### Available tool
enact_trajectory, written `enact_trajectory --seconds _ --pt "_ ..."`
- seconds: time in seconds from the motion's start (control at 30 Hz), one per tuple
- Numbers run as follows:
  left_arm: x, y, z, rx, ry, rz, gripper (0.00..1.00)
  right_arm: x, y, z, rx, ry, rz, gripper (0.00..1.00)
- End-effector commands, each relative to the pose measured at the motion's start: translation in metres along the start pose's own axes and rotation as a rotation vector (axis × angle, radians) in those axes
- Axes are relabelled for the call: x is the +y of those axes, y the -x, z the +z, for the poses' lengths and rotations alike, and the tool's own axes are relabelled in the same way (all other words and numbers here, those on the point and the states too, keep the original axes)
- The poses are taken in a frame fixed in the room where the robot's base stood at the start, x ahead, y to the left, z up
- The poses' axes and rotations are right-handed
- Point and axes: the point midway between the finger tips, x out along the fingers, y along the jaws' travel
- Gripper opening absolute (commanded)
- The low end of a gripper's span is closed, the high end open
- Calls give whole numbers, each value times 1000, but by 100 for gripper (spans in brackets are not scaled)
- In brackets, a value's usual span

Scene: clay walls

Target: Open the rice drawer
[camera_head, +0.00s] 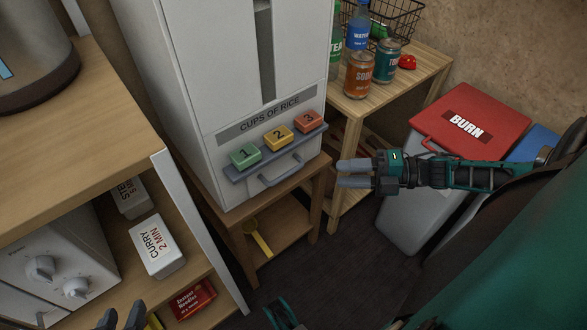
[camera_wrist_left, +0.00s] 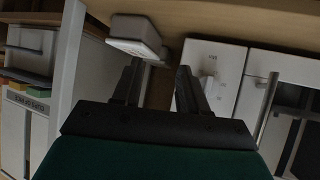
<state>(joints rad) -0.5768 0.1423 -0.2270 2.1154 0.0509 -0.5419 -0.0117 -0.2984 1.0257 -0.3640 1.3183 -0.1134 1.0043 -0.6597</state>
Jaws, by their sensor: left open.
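The tall white rice dispenser (camera_head: 222,75) stands in the middle of the head view, labelled "CUPS OF RICE". Its shelf carries a green 1 button (camera_head: 245,157), a yellow 2 button (camera_head: 278,137) and a red 3 button (camera_head: 309,121). The rice drawer (camera_head: 276,176), with its grey handle, sits below them and looks shut. My right gripper (camera_head: 354,173) is right of the drawer, open, empty and apart from it. My left gripper (camera_head: 122,318) is at the bottom left, far from the drawer. Its open, empty fingers show in the left wrist view (camera_wrist_left: 160,88).
A shelf at left holds a curry box (camera_head: 157,247), noodles (camera_head: 193,298) and a white appliance (camera_head: 55,262). A side table (camera_head: 422,72) with cans and a red-lidded "BURN" bin (camera_head: 478,105) stand right. Dark floor (camera_head: 330,268) is free between.

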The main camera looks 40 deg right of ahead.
Motion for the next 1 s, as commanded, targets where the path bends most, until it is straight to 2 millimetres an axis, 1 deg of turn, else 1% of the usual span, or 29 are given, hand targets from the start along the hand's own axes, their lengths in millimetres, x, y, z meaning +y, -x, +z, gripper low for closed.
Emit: enact_trajectory --seconds 0.17,0.4,0.5,0.6,0.7,0.8,1.0 --pt "1 -2 3 4 0 3 43 0 -28 0 2 1 6 38" --pt "3 -7 10 -6 0 11 43 1 -80 0 1 -1 7 38" --pt "5 -8 13 -8 0 16 43 0 -98 0 0 -1 6 38" --pt "6 -9 12 -5 0 19 43 0 -111 0 -1 -3 4 38" --pt "6 -9 10 -2 0 20 43 1 -120 0 -1 -4 4 38" --pt "7 -9 8 1 1 21 43 1 -124 0 -2 -4 3 38" --pt "6 -9 6 4 1 20 43 2 -125 0 -1 -4 2 38"
